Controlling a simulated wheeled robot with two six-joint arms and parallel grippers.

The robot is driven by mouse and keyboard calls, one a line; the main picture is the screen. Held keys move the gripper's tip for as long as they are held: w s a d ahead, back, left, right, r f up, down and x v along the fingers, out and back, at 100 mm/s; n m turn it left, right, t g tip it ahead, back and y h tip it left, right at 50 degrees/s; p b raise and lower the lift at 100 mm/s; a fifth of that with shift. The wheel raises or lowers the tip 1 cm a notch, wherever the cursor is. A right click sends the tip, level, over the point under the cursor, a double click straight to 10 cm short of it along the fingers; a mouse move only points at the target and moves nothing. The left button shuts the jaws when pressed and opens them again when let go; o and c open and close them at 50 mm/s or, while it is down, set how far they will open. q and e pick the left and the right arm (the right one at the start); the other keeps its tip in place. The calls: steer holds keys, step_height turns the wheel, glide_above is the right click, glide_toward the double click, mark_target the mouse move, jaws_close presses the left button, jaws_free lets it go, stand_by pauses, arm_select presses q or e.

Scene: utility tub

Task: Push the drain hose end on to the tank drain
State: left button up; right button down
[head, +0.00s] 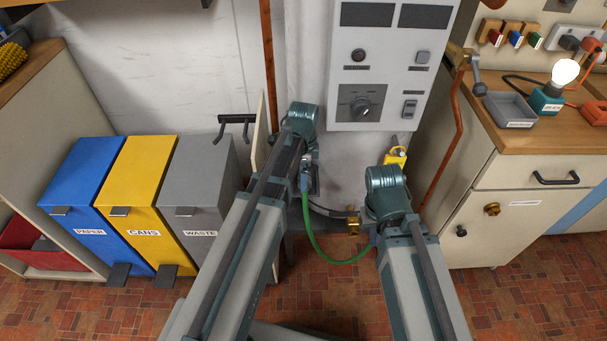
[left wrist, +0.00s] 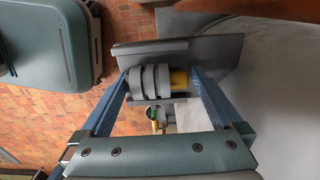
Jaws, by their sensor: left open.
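The green hose (head: 322,250) hangs in a loop between my two arms in the head view. Its upper left end is by my left gripper (head: 308,183), and its right end goes behind my right arm. My right gripper (head: 374,237) is mostly hidden by its own arm; its jaws cannot be made out. A brass fitting (head: 352,222) stands low between the arms, left of the right gripper; it may be the tank drain. In the left wrist view my left gripper (left wrist: 162,76) is open, with a grey ringed fitting (left wrist: 150,79) and a yellow part (left wrist: 179,81) between its fingers. Contact cannot be told.
A white control panel (head: 375,70) is on the wall ahead. Paper, cans and waste bins (head: 140,195) stand at left. A wooden-topped cabinet (head: 530,185) stands at right. A yellow padlock (head: 396,156) hangs below the panel. A copper pipe (head: 453,140) runs down beside the cabinet.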

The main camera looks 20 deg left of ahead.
arm_select(q)
step_height(320, 180, up, 14)
steer(key=p, duration=1.3)
steer(key=shift+w+d+p, duration=0.15)
steer(key=shift+d+p, duration=0.2)
steer(key=shift+f, duration=0.15)
steer(key=s+n, duration=1.1)
steer(key=n, duration=0.4)
steer(key=s+d+r+m+y+p, duration=0.1)
steer(key=s+d+r+m+p, duration=0.3)
steer(key=d+r+p, duration=0.4)
steer(key=shift+s+d+r+p, duration=0.4)
steer(key=shift+s+d+r, duration=0.2)
steer(key=shift+d, duration=0.6)
steer(key=shift+f, duration=0.1)
steer(key=shift+c, duration=1.3)
